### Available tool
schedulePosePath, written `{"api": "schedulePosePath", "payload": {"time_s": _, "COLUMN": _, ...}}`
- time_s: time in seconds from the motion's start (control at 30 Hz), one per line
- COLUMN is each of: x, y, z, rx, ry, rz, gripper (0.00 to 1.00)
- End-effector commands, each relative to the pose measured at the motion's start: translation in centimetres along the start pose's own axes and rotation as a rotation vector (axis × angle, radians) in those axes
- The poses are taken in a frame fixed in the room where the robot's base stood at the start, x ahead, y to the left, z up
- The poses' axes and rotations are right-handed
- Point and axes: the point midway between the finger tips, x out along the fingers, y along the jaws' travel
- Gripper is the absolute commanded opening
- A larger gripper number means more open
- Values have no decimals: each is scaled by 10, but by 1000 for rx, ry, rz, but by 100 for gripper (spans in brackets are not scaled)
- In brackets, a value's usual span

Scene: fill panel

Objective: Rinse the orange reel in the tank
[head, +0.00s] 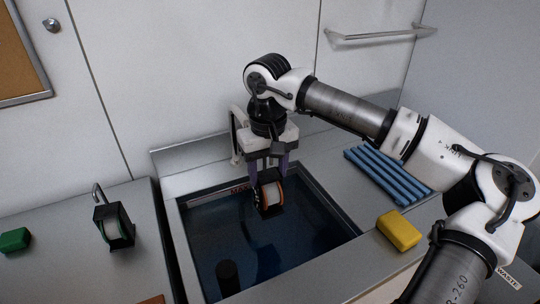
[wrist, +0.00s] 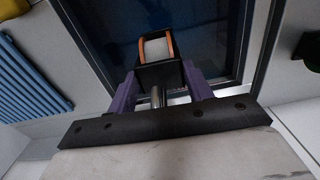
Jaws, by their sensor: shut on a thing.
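The orange reel (head: 271,194) has orange rims around a pale winding and a dark holder. My gripper (head: 268,178) is shut on it and holds it over the tank (head: 349,236), near the tank's back edge. The tank is sunk in the counter and holds dark blue liquid. In the wrist view the orange reel (wrist: 156,48) sits between the purple fingers of my gripper (wrist: 160,92), with the tank (wrist: 212,32) beyond it. I cannot tell whether the reel's lowest part touches the liquid.
A blue ribbed rack (head: 388,174) and a yellow sponge (head: 399,230) lie right of the tank. A dark cylinder (head: 228,276) stands at the tank's front left.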

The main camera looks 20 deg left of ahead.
Motion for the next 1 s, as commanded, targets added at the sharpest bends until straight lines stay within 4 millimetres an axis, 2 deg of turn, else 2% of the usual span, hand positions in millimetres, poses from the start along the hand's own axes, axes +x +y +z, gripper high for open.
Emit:
{"api": "schedulePosePath", "payload": {"time_s": 0.13, "x": 6, "y": 0, "z": 0, "rx": 0, "ry": 0, "rz": 0, "gripper": 6}}
{"api": "schedulePosePath", "payload": {"time_s": 0.27, "x": 20, "y": 0, "z": 0, "rx": 0, "ry": 1, "rz": -1, "gripper": 6}}
{"api": "schedulePosePath", "payload": {"time_s": 1.0, "x": 126, "y": 0, "z": 0, "rx": 0, "ry": 1, "rz": 0, "gripper": 6}}
